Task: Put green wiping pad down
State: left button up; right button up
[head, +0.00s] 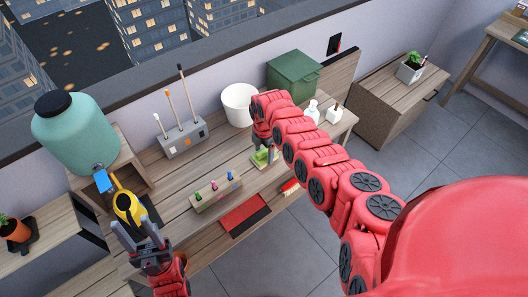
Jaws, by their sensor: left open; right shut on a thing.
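The green wiping pad (264,157) is small and light green, at the wooden table's surface in the middle of the head view. My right gripper (262,143) points down and is shut on the pad, partly hiding it. I cannot tell whether the pad touches the tabletop. My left gripper (138,238) is open and empty at the lower left, in front of the yellow item.
The wooden table (178,212) also bears a white bucket (239,103), green box (293,75), brush holder (182,140), pegged block (215,190), red-and-black mat (243,215), red brush (290,187) and white bottles (311,112). A teal jug (77,130) stands left, near a yellow item (129,205).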

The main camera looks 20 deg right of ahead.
aim_at(264, 150)
jog(key=shift+f, duration=0.1)
jog(key=o, duration=1.2)
jog(key=shift+r, duration=0.3)
notch_tip(264, 150, up, 10)
jog(key=b, duration=0.3)
jog(key=shift+w+r, duration=0.1)
jog(key=shift+r, duration=0.75)
jog(key=shift+f, duration=0.1)
